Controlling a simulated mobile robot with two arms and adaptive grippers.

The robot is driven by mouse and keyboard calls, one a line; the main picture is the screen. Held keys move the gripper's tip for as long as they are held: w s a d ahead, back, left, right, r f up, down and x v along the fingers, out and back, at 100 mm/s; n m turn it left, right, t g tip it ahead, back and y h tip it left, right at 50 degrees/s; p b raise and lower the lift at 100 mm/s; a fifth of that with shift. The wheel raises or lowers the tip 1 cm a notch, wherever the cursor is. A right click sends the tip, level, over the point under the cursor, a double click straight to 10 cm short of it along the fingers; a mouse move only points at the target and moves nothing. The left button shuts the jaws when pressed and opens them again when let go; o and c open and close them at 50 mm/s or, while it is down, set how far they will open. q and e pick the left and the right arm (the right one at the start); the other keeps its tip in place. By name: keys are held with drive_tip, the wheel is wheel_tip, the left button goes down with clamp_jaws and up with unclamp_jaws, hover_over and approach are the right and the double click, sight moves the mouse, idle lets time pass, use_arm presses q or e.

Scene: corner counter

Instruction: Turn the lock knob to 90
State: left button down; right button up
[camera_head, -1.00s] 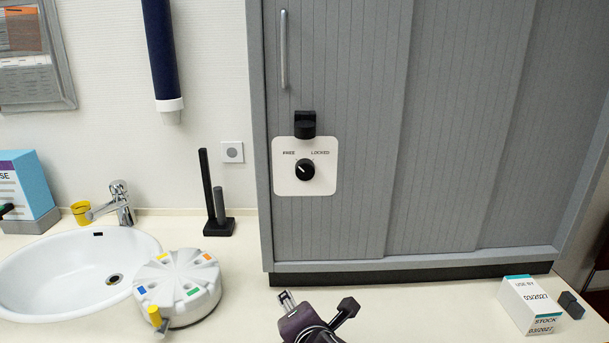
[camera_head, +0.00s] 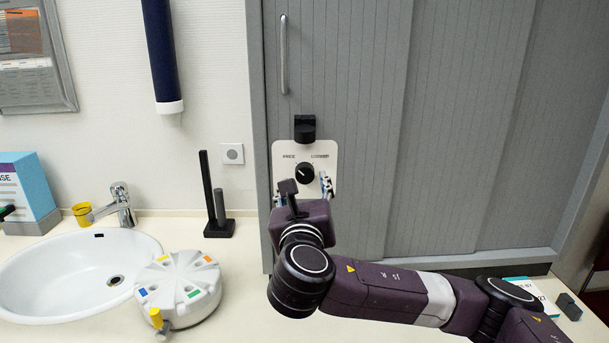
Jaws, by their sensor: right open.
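The lock knob (camera_head: 305,173) is a round black dial with a white pointer mark, on a white plate (camera_head: 327,151) fixed to the grey cabinet door. The plate reads FREE at the upper left and LOCKED at the upper right. The pointer slants to the upper left, toward FREE. My right gripper (camera_head: 303,188) is open just below the knob, with one finger at each side of the plate's lower part. I cannot tell whether it touches the plate. The gripper body hides the plate's lower edge. My left gripper is not in view.
A black latch block (camera_head: 305,128) sits above the plate, and a vertical handle (camera_head: 283,54) is higher up. On the counter are a white round dispenser (camera_head: 178,290), a black stand (camera_head: 218,228) and a sink (camera_head: 75,270). My right arm partly hides a box (camera_head: 541,297).

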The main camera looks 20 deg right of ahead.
sight(305, 176)
drive_tip(key=shift+p+x, duration=0.3)
drive_tip(key=shift+x, duration=1.5)
drive_tip(key=c, duration=1.2)
drive_tip(key=shift+o, duration=0.2)
